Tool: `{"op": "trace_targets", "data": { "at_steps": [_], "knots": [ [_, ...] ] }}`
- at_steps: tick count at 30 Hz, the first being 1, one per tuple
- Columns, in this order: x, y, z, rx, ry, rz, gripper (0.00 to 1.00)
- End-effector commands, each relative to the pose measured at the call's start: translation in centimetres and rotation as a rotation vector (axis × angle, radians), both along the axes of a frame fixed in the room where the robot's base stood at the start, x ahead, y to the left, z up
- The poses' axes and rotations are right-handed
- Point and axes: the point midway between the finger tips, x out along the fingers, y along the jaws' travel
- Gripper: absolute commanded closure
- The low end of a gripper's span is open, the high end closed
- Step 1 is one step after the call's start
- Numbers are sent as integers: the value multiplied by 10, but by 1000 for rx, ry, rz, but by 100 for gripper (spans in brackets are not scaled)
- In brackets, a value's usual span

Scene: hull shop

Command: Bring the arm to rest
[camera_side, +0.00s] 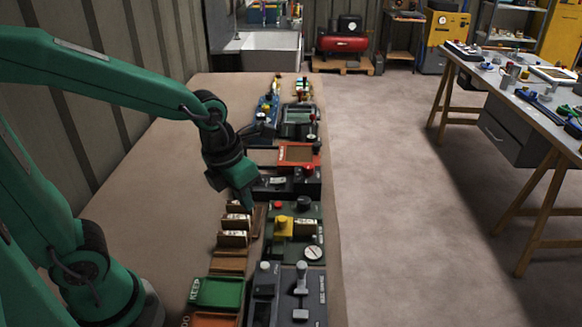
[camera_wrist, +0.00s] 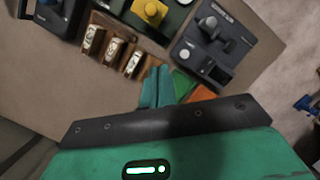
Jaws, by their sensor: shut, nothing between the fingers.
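My green arm reaches over the bench from the left in the side view. My gripper (camera_side: 247,206) points down, shut and empty, near the far end of a wooden rack (camera_side: 228,265). In the wrist view my gripper's teal fingers (camera_wrist: 157,86) are together, with nothing between them. The rack holds a few upright pieces with white faces (camera_side: 234,238), which also show in the wrist view (camera_wrist: 111,50). I cannot tell the exact height of the fingertips above the bench.
A green KEEP tray (camera_side: 217,292) and an orange tray (camera_side: 213,319) lie at the near end. Control panels line the right side, including one with a yellow knob (camera_side: 283,226) and a dark one (camera_side: 302,292). The brown bench top (camera_side: 165,190) left of the rack is clear.

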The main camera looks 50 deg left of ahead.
Motion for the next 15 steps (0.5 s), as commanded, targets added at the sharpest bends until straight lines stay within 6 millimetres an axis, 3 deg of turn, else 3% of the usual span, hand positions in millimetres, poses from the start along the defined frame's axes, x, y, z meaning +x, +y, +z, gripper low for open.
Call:
{"op": "trace_targets", "data": {
  "at_steps": [8, 15],
  "knots": [
    [-1, 1, 2, -11, -3, 48, 100],
    [-5, 5, 9, -66, -14, 263, 100]
  ]
}}
